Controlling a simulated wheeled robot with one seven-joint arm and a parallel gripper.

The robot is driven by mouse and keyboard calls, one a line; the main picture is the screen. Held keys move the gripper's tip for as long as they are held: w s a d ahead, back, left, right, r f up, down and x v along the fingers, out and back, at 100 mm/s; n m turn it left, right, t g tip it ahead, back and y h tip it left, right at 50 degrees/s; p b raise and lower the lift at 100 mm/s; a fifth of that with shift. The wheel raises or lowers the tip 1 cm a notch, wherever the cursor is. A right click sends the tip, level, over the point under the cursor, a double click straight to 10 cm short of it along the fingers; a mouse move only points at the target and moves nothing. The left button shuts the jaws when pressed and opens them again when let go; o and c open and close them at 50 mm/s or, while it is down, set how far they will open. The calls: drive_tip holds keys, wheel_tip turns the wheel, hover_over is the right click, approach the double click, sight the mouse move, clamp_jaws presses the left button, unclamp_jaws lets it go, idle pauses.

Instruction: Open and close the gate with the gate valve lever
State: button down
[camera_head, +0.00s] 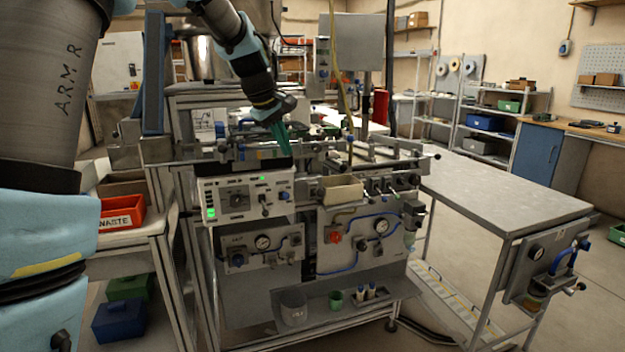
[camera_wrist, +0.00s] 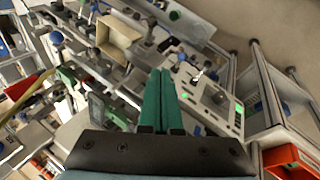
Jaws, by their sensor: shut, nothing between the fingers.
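My gripper (camera_head: 284,148) is shut with its green fingers together and empty. It points down above the back edge of the white control panel (camera_head: 218,208) on the workstation. In the wrist view my gripper's fingertips (camera_wrist: 163,72) are just left of the same panel (camera_wrist: 222,126). A small upright lever (camera_head: 264,202) stands on the panel's face, right of a dial; it seems to show in the wrist view (camera_wrist: 197,76) too. I cannot tell whether this is the gate valve lever. The gate itself cannot be made out.
A tan open box (camera_head: 342,190) sits right of the panel and shows in the wrist view (camera_wrist: 120,36). Rails and knobs crowd the machine top. The grey side table (camera_head: 500,190) is bare.

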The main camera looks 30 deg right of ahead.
drive_tip(key=shift+d+r, duration=0.4)
drive_tip(key=shift+d, duration=0.45)
drive_tip(key=p, duration=0.3)
hover_over(318, 192)
drive_tip(key=w+a, duration=0.3)
wheel_tip(318, 192, down, 9)
drive_tip(key=s+d+f+p, duration=0.1)
drive_tip(key=s+f, duration=0.1)
drive_tip(key=shift+d+f+p, duration=0.35)
drive_tip(key=shift+d, duration=0.05)
